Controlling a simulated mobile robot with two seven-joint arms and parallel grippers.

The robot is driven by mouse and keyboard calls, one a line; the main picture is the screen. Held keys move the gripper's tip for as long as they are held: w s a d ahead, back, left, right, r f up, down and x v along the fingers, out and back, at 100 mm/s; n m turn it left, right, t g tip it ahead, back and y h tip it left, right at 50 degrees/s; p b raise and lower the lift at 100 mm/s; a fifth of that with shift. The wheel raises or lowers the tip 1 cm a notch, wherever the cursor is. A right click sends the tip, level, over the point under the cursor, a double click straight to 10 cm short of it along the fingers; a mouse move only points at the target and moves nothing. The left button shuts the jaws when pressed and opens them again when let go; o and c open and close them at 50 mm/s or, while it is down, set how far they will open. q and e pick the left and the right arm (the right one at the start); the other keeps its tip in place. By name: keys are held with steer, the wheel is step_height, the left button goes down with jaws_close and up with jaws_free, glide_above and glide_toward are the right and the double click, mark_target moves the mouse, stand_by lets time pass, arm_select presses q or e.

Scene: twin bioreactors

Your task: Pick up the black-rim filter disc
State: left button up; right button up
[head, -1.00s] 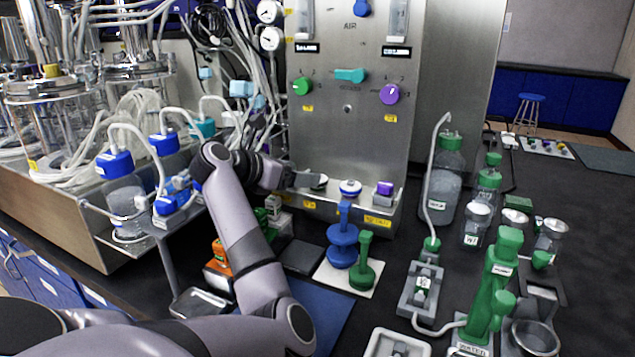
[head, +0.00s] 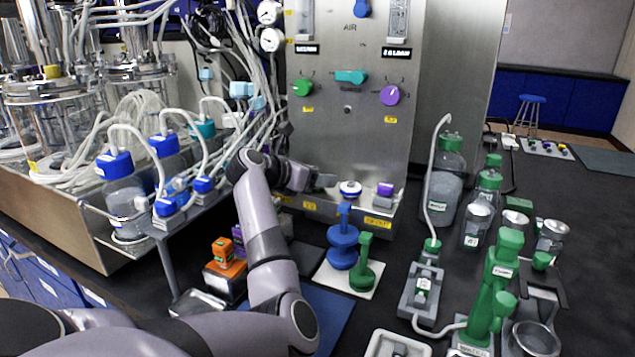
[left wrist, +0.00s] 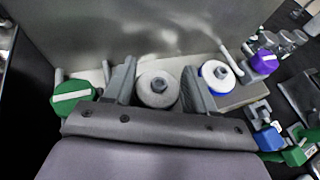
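The black-rim filter disc (left wrist: 157,90) shows in the left wrist view as a pale round disc with a dark centre, standing on the metal ledge at the foot of the panel. My left gripper (left wrist: 158,78) is open, with one finger on each side of the disc and a small gap showing on both sides. In the head view my left gripper (head: 326,180) is at the ledge and hides the disc. A blue-rim disc (left wrist: 217,76) stands just right of the right finger; it also shows in the head view (head: 350,188). My right gripper is not in view.
A purple-topped piece (head: 385,188) stands farther right on the ledge (head: 378,221). The steel panel (head: 345,120) rises close behind. Blue (head: 342,245) and green (head: 364,270) handled tools stand in front. A green knob (left wrist: 73,97) is left of the gripper.

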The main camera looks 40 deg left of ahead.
arm_select(q)
steer(key=c, duration=0.4)
steer(key=shift+o, duration=0.2)
steer(key=shift+r, duration=1.55)
steer(key=shift+s+r, duration=0.2)
steer(key=shift+r, duration=0.05)
steer(key=s+d, duration=0.2)
steer(key=s, duration=0.6)
steer(key=s+d, duration=0.3)
steer(key=s, duration=0.6)
steer(key=shift+d, duration=0.25)
